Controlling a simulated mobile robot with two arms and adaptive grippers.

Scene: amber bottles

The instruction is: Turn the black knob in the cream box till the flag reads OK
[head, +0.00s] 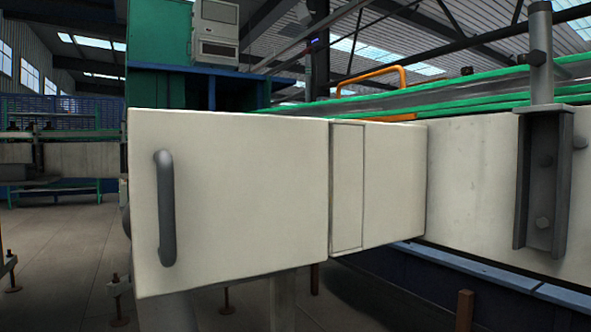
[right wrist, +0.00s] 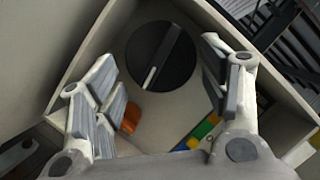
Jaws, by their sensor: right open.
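The cream box (right wrist: 88,52) is seen from its open side in the right wrist view. The round black knob (right wrist: 142,48) sits on its back wall, with a raised bar and a white mark pointing down and slightly left. My right gripper (right wrist: 158,60) is open, its fingers on either side of the knob in the picture; I see no contact. An orange piece (right wrist: 132,117) shows partly behind the left finger. No OK flag can be made out. In the head view a cream panel with a grey handle (head: 165,208) faces me and the knob is hidden. My left gripper is not in view.
A strip of coloured patches (right wrist: 203,130) lies low in the box, partly behind the right finger. The box walls stand close around my right gripper. In the head view a grey bracket (head: 543,180) is fixed to the cream beam (head: 470,180) at the right.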

